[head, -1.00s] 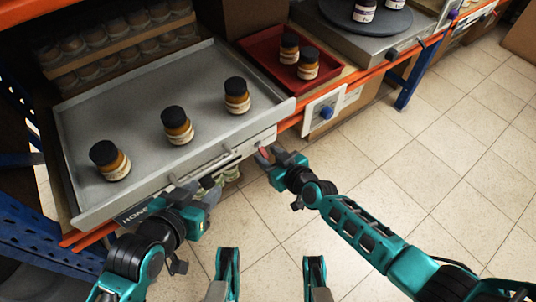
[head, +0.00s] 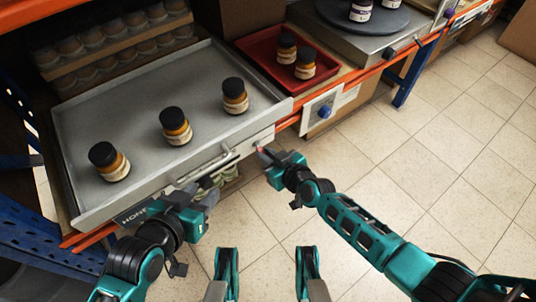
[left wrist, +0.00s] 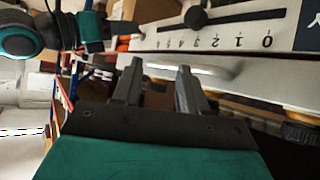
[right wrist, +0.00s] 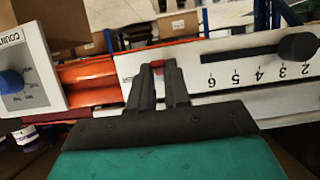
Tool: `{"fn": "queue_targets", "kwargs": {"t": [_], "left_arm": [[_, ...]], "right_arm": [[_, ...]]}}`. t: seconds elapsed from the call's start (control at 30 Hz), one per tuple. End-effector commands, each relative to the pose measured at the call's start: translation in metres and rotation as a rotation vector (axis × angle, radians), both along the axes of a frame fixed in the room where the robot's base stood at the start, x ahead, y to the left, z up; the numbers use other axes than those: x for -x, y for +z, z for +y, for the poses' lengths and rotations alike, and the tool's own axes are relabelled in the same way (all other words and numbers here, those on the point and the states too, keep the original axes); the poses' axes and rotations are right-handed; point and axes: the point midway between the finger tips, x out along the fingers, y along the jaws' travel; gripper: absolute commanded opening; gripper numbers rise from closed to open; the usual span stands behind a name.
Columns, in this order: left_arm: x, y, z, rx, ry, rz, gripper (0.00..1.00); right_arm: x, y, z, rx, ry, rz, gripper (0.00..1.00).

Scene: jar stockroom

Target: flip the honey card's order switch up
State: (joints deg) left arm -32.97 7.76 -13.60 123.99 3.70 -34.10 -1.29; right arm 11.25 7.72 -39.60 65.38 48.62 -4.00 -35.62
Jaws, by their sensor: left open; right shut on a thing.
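A small red switch (right wrist: 157,64) sits at the end of the strip beyond the 6. My right gripper (head: 262,153) is shut on it; its fingertips (right wrist: 158,70) hide most of the switch, so I cannot tell its position. My left gripper (head: 207,194) is open and empty in front of the strip. In the left wrist view its fingers (left wrist: 158,68) are spread before the silver handle (left wrist: 190,66).
A black slider knob (right wrist: 298,47) rides a numbered slot on the strip. Three dark-lidded jars stand on the grey tray (head: 80,125). A red tray (head: 265,46) holds two more jars. A blue-knobbed panel (head: 322,110) is to the right. The floor in front is clear.

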Motion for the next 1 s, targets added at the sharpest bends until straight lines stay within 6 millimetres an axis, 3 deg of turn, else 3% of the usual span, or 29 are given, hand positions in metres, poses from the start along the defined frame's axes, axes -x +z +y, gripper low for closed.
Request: {"fn": "queue_targets", "kwargs": {"t": [0.2,0.37,0.7,1.0], "left_arm": [[-0.002,0.025,0.005,-0.005,0.014,-0.013,0.43],[0.004,0.034,0.018,-0.035,0.027,-0.009,0.43],[0.005,0.086,0.018,-0.032,0.028,-0.011,0.43],[0.005,0.090,0.017,-0.032,0.028,-0.011,0.43]], "right_arm": [[0.000,0.012,0.001,0.045,0.000,0.063,0.00],[-0.001,0.020,0.002,0.101,0.001,0.141,0.00],[-0.005,0.031,0.005,0.262,0.001,0.361,0.00],[-0.010,0.033,0.008,0.398,0.000,0.546,0.00]]}}
